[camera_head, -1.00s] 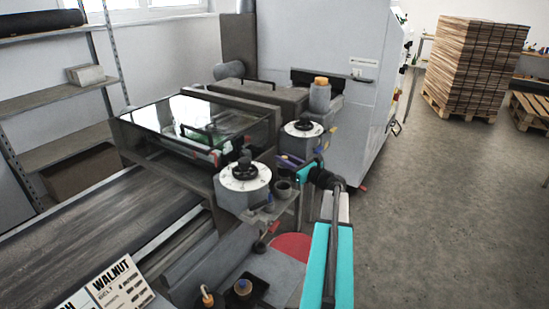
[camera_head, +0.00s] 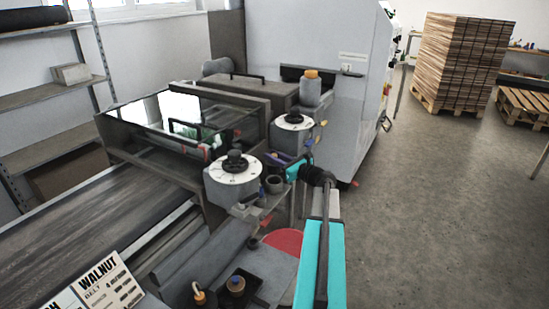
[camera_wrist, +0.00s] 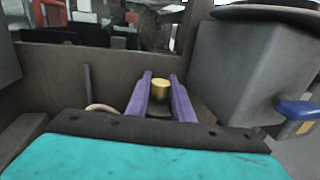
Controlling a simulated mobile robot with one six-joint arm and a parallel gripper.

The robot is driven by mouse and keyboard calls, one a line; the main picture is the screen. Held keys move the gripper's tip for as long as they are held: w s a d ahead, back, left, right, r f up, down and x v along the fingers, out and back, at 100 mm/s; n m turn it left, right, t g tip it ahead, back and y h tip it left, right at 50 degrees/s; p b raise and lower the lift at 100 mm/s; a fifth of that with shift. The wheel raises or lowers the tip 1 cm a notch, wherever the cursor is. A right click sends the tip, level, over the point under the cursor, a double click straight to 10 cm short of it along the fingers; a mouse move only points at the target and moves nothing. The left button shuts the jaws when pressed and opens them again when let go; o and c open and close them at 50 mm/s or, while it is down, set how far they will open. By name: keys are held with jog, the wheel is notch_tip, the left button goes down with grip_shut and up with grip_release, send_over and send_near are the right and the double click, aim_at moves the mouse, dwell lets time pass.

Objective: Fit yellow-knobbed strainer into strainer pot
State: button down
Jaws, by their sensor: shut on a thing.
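My gripper (camera_head: 281,157) reaches in beside the machine, between its two white-dialled housings, in the head view. In the wrist view its purple fingers (camera_wrist: 161,92) are shut on a yellow knob (camera_wrist: 160,89), which I take as the strainer's. The strainer's body below the knob is hidden. A small grey round cup (camera_head: 274,184), possibly the strainer pot, stands on a bracket just below the gripper in the head view. In the wrist view a pale curved rim (camera_wrist: 100,108) shows left of the fingers; I cannot tell what it belongs to.
A dialled housing (camera_head: 234,182) stands close left of the gripper, another (camera_head: 292,136) behind it. A grey bottle with an orange cap (camera_head: 311,88) stands farther back. A blue-handled part (camera_wrist: 298,108) juts in at right in the wrist view. Open floor lies right.

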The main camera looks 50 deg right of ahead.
jog(key=shift+f+b, duration=1.3)
jog(key=shift+f, duration=0.3)
jog(key=shift+b, duration=1.25)
dwell(1.3)
jog(key=shift+f+b, duration=2.4)
jog(key=shift+f, duration=0.3)
dwell(0.7)
jog(key=c, duration=1.5)
grip_release()
jog(key=shift+d, duration=0.1)
jog(key=shift+o, duration=0.2)
jog(key=shift+r, duration=0.1)
